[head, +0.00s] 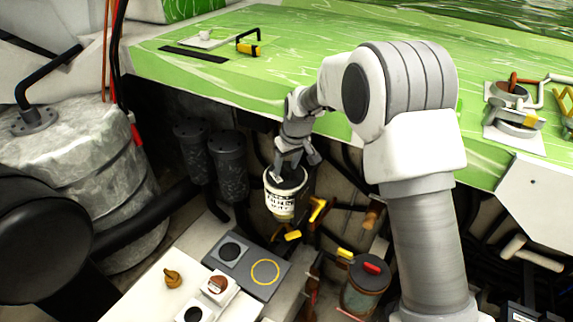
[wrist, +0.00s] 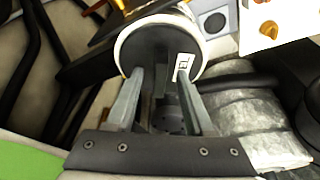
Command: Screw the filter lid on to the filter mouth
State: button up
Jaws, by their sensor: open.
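A white, labelled filter body (head: 280,205) stands below the green deck edge in the head view. A dark round top, apparently the filter lid (head: 287,180), sits at its mouth. In the wrist view the dark disc (wrist: 140,45) has a pale rim around it and a small white label. A dark bar stands between the fingers there. My gripper (head: 294,168) is over the filter, and its open fingers (wrist: 160,72) reach to the disc, one on each side of the bar. I cannot tell whether they touch it, or how the lid is seated.
Two black cylinders (head: 213,160) stand left of the filter. A grey plate with a yellow ring (head: 265,272) lies in front. Yellow-handled valves (head: 318,209) and a red-topped canister (head: 365,290) are to the right. The green deck (head: 300,60) overhangs behind.

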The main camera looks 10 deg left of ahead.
jog(key=v, duration=1.7)
jog(key=shift+r, duration=0.2)
jog(key=shift+s+d, duration=0.1)
jog(key=shift+d, duration=0.05)
